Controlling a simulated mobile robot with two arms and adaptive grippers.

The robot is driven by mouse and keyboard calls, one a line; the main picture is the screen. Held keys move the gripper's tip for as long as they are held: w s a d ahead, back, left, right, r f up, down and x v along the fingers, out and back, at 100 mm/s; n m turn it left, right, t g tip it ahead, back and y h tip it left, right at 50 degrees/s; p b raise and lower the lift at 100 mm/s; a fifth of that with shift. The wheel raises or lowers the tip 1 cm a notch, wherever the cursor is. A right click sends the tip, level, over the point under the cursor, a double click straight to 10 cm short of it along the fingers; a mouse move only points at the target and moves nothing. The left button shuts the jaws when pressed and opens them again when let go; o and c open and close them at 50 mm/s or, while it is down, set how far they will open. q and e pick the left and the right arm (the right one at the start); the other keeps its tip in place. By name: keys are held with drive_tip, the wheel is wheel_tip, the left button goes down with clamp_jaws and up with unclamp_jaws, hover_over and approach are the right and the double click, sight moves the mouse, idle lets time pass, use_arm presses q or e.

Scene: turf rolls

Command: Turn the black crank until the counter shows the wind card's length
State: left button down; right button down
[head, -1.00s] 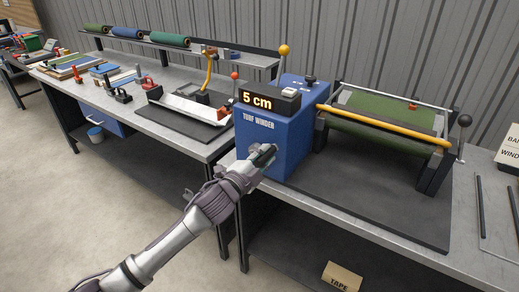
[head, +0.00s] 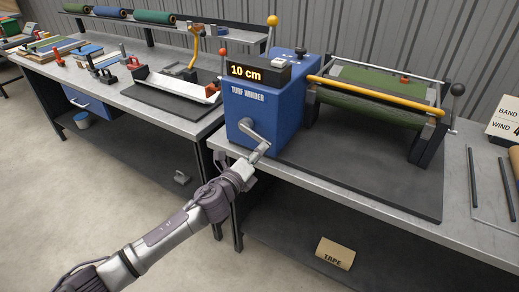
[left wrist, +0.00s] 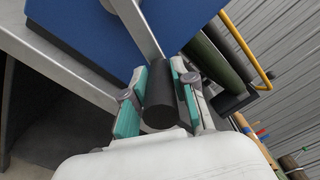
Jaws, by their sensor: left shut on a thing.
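The blue turf winder (head: 262,112) stands on the bench, and its counter (head: 247,72) reads 10 cm. A grey metal crank arm (head: 252,134) slants down to the right on its front face. My left gripper (head: 252,163) is shut on the black crank handle (left wrist: 160,103), which sits between its green-padded fingers in the left wrist view. The wind card (head: 504,118) at the right edge shows "BAND" and "WIND" with a 4, and is cut off by the frame. My right gripper is out of view.
Green turf (head: 376,89) lies on the roller frame behind a yellow bar (head: 376,93). A lever with a yellow knob (head: 272,20) and one with a red knob (head: 223,51) rise by the winder.

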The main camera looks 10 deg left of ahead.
use_arm(q)
drive_tip(key=w+a+f+m+b, duration=0.2)
drive_tip(key=a+f+m+b, duration=0.2)
drive_tip(key=m, duration=1)
drive_tip(key=shift+w+a+f, duration=0.4)
drive_tip(key=shift+a+f, duration=0.5)
drive_tip(key=shift+a, duration=0.85)
drive_tip(key=c, duration=0.9)
unclamp_jaws()
drive_tip(key=v, duration=1.2)
drive_tip(key=shift+r, duration=0.1)
